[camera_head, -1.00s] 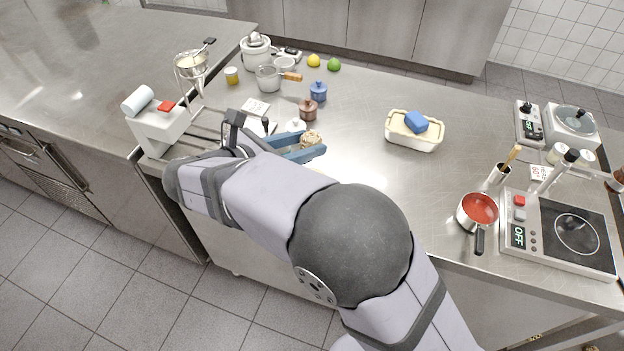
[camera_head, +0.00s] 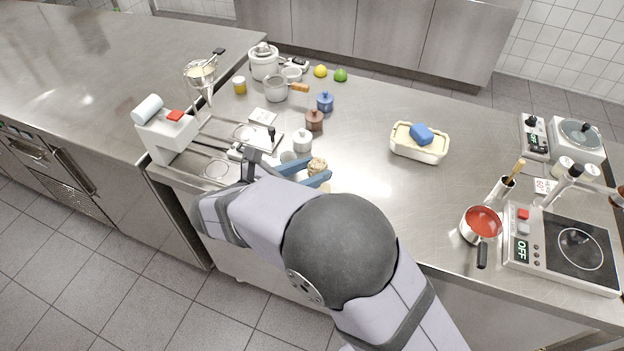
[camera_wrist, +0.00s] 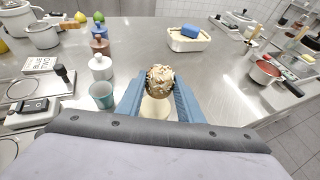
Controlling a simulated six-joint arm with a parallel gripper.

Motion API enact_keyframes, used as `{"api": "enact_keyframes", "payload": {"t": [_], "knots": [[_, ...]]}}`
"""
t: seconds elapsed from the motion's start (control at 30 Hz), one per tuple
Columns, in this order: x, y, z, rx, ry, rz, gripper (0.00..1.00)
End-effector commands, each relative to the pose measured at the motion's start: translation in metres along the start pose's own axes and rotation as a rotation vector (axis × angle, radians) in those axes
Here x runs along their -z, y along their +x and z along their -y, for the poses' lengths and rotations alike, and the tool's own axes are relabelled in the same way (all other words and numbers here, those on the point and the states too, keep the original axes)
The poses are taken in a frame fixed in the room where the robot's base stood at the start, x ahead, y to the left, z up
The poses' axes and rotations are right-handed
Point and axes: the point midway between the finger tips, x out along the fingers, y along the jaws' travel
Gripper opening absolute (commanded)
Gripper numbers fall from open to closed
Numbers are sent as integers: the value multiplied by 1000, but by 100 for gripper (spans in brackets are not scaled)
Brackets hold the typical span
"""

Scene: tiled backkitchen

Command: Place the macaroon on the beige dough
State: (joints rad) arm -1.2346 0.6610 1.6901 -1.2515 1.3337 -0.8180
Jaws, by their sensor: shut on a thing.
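My gripper (camera_head: 322,178) is shut on the macaroon (camera_head: 317,166), a round, lumpy, tan-and-cream ball held between two blue fingers. The macaroon (camera_wrist: 160,80) also shows between the fingertips in the wrist view. A pale beige piece, which looks like the beige dough (camera_wrist: 155,108), shows just below the macaroon there. In the head view only a small bit of the beige dough (camera_head: 326,187) shows beside the finger. The fingers and the macaroon hide much of it, and I cannot tell whether the two touch.
A teal cup (camera_wrist: 103,95) and a white lidded jar (camera_head: 302,141) stand close left of my gripper. Brown (camera_head: 314,120) and blue (camera_head: 325,101) pots are behind. A white dish (camera_head: 418,154) with a blue block stands right; the counter between is clear.

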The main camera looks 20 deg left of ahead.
Motion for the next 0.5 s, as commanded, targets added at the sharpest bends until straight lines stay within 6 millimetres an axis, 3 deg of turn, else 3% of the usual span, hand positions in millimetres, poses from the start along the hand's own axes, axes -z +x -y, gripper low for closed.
{"api": "enact_keyframes", "payload": {"t": [0.17,0.5], "knots": [[3,1,0,0,-1,0,12],[34,14,0,1,-1,0,12]]}}
